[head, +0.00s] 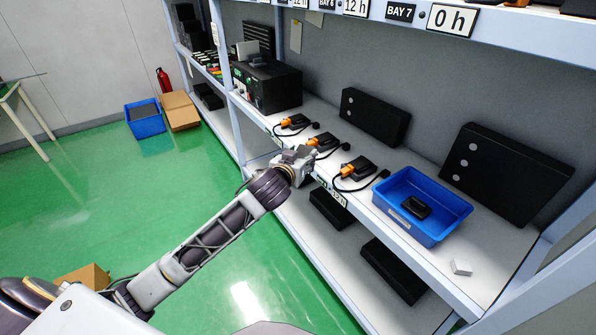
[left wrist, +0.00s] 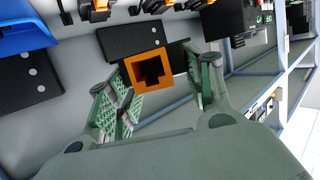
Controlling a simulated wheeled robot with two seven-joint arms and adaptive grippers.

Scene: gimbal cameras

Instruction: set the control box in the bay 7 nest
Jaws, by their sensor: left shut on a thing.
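My left gripper (head: 298,155) is at the front edge of the upper shelf, its fingertips hard to make out in the head view. In the left wrist view its two fingers (left wrist: 158,82) stand on either side of an orange square piece with a dark notched middle (left wrist: 133,74). I take this to be the control box, and the gripper is shut on it. The head view hides it behind the gripper. The BAY 7 sign (head: 400,12) is on the upper beam at the right. I cannot make out which part is its nest. My right gripper is not in view.
A blue bin (head: 383,203) with a black item (head: 415,207) stands on the shelf. Several orange-and-black devices with cables (head: 358,169) line the shelf left of it. Dark panels (head: 505,175) lean at the back. A small white block (head: 460,268) lies near the front edge.

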